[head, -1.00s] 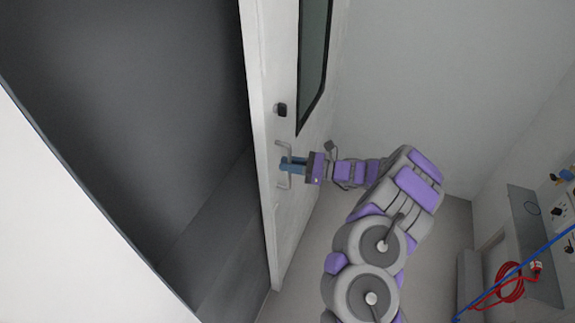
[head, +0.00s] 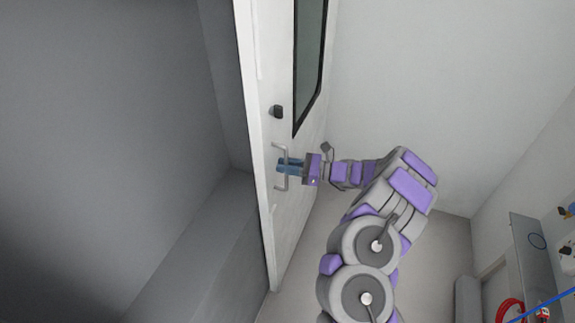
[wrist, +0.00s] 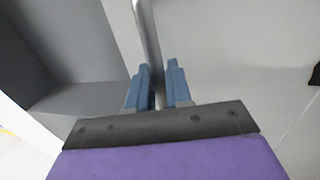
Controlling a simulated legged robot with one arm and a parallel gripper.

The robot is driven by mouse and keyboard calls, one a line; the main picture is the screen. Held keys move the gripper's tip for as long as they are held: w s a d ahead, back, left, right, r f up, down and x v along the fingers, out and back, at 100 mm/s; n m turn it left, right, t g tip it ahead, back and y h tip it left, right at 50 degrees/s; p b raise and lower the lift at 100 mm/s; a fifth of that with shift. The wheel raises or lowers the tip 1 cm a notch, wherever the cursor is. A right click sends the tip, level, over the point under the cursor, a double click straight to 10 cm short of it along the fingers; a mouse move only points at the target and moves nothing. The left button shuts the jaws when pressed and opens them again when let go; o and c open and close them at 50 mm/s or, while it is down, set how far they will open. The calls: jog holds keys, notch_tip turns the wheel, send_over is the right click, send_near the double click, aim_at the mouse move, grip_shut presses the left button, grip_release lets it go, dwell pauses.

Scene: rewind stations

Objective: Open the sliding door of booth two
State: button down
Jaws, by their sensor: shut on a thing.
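The white sliding door (head: 262,125) stands seen nearly edge-on in the head view, with a dark window (head: 309,60) and a small black lock knob (head: 277,112). Its grey bar handle (head: 279,150) is below the knob. My gripper (head: 282,166) has its blue fingers closed around the handle. In the wrist view the handle (wrist: 148,40) runs down between the blue fingers of my gripper (wrist: 158,85). To the left of the door edge is an open doorway with a grey interior (head: 110,130). No booth number is visible.
A grey wall shelf (head: 533,255) with a coiled red cable (head: 510,311) and a blue cable (head: 555,300) is at the right. A pale wall (head: 430,90) stands behind my arm. Grey floor (head: 310,240) shows right of the door.

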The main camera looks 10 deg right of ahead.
jog(key=c, duration=1.2)
grip_release()
jog(key=p+v, duration=0.1)
jog(key=v, duration=1.6)
jog(key=shift+d, duration=0.3)
jog(key=shift+a, duration=0.1)
